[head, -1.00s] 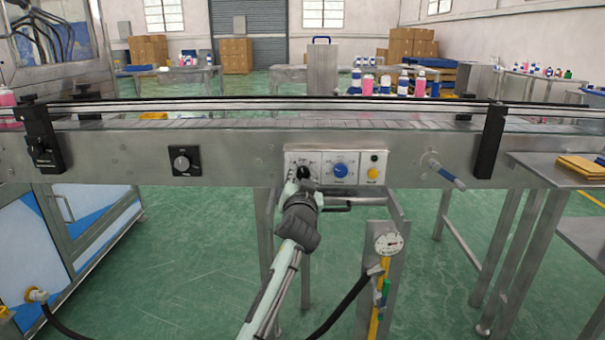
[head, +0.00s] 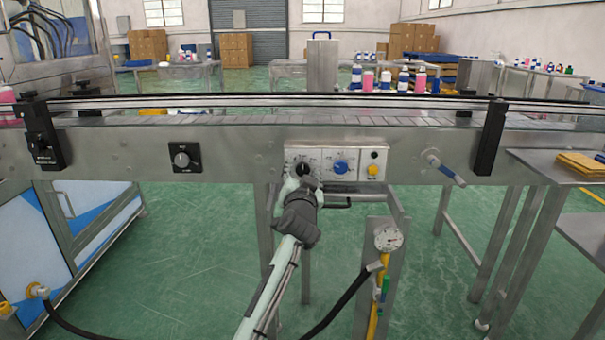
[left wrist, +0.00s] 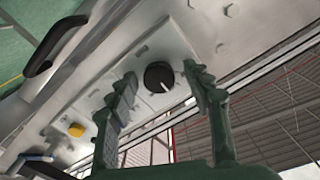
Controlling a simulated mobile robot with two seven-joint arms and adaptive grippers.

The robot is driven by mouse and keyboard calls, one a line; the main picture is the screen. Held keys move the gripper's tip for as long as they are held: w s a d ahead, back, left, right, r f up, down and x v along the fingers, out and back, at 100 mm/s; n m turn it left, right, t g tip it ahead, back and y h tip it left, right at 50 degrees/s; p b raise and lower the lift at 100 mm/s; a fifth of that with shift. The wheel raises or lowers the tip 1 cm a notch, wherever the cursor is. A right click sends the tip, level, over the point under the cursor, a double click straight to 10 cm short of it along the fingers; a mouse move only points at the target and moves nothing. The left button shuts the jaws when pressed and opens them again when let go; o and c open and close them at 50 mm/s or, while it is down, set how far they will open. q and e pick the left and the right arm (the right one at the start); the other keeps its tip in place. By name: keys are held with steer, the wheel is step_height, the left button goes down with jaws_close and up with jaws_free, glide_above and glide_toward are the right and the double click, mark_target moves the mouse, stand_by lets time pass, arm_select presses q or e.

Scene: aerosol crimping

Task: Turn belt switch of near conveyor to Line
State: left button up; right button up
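The near conveyor (head: 240,148) spans the head view, with a pale control panel (head: 321,167) on its front. The panel carries a black knob, a blue knob (head: 340,167) and a yellow button (head: 372,170). My left gripper (head: 303,172) is at the black knob on the panel's left end and mostly hides it in the head view. In the left wrist view, the black knob (left wrist: 159,77) with a white pointer mark lies between the spread fingers of my left gripper (left wrist: 160,86). Gaps show on both sides of the knob. Its labels are unreadable. My right gripper is out of view.
A blue-handled crank (head: 445,170) sticks out right of the panel. Below stands a pressure gauge (head: 388,238) with a black hose. A metal side table (head: 560,176) is at the right.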

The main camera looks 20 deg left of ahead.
arm_select(q)
steer(key=shift+s+f, duration=0.1)
steer(key=shift+s+d, duration=0.2)
steer(key=shift+s, duration=0.15)
steer(key=v, duration=0.6)
steer(key=shift+s, duration=0.25)
steer(key=s+a+f+g+h, duration=0.15)
steer(key=s+f+g, duration=0.25)
steer(key=s+f, duration=0.75)
steer(key=s+a+f+g, duration=0.3)
steer(key=s+f+g, duration=0.1)
steer(key=f, duration=1.5)
steer(key=s+f+g+h, duration=0.1)
steer(key=s+f+g, duration=0.2)
steer(key=s+f, duration=0.5)
steer(key=s+a+f+g+h, duration=0.1)
steer(key=s+f+g, duration=0.2)
steer(key=s+f, duration=0.4)
steer(key=s, duration=0.7)
steer(key=shift+s+a+f, duration=0.35)
steer(key=shift+s, duration=0.05)
